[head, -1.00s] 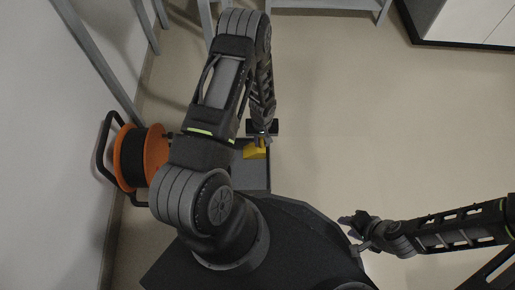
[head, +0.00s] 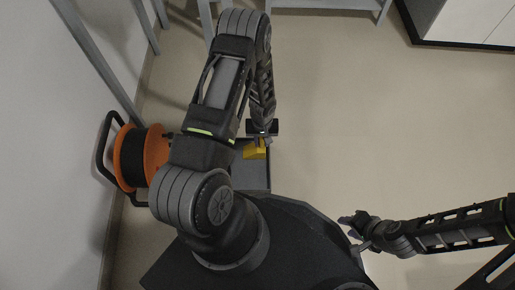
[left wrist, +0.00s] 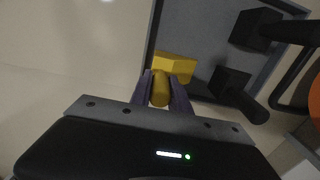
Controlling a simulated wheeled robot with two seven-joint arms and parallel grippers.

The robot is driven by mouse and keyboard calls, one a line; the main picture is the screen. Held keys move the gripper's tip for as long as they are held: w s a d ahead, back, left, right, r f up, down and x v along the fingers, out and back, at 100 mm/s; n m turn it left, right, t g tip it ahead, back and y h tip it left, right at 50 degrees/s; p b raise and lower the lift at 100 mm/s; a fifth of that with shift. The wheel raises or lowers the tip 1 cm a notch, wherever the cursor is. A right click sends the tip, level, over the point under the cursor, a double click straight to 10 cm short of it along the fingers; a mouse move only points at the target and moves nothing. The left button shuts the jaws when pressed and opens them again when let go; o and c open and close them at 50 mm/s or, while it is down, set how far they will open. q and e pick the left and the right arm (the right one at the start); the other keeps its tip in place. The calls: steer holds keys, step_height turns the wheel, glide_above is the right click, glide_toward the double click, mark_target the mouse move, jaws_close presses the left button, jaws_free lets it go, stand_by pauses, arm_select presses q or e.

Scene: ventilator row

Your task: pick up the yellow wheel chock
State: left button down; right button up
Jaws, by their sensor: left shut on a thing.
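The yellow wheel chock (head: 255,153) shows in the head view just below my left gripper (head: 262,140), over or in a grey tray (head: 268,182). In the left wrist view the chock (left wrist: 174,68) sits between the two purple fingertips of the gripper (left wrist: 165,90). The gripper is shut on its narrow yellow near part. I cannot tell whether the chock is clear of the tray floor. My right gripper (head: 353,224) is at the lower right, away from the chock; its fingers are too small to read.
An orange cable reel (head: 155,152) with a black frame stands left of my left arm by the wall. Dark blocky objects (left wrist: 232,80) lie in the tray in the left wrist view. Grey table legs (head: 100,60) stand at upper left. The floor in the middle is clear.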

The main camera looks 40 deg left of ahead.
arm_select(q)
steer(key=shift+r, duration=0.1)
stand_by(0.3)
step_height(320, 180, up, 10)
steer(key=p, duration=0.4)
stand_by(0.8)
